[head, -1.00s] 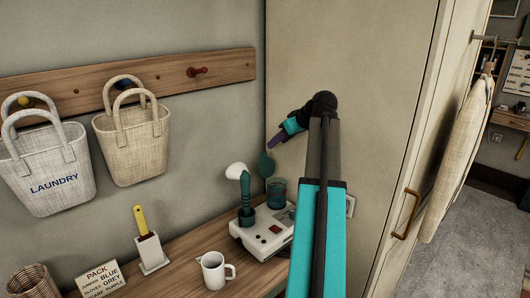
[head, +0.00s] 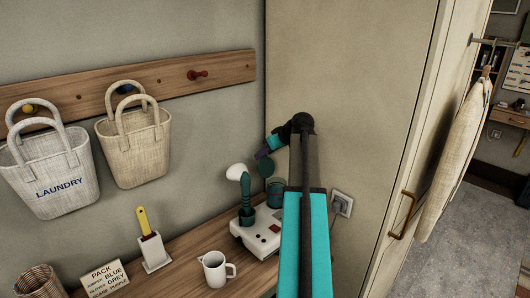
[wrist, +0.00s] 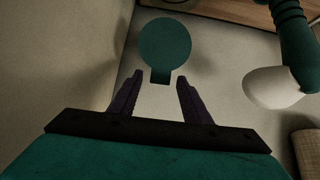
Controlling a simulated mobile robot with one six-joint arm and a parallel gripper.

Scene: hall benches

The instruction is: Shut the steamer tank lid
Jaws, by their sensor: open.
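The steamer has a white base (head: 262,238) on the wooden bench, with a teal cup-like tank (head: 276,188) at its back right, partly hidden by my arm. The round teal tank lid (head: 267,166) stands raised above the tank's left side, open. In the wrist view the lid (wrist: 165,43) is a flat disc with a small tab pointing toward my fingers. My gripper (head: 262,154) is open and empty, just above the lid in the head view. In the wrist view its purple fingers (wrist: 160,80) are on either side of the tab; contact cannot be told.
The steamer's teal handle with white head (head: 240,178) stands left of the lid. A white jug (head: 215,268) and a yellow-handled brush (head: 146,228) are on the bench. A tall cabinet (head: 370,90) stands behind my arm. A wall socket (head: 341,203) is to the right.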

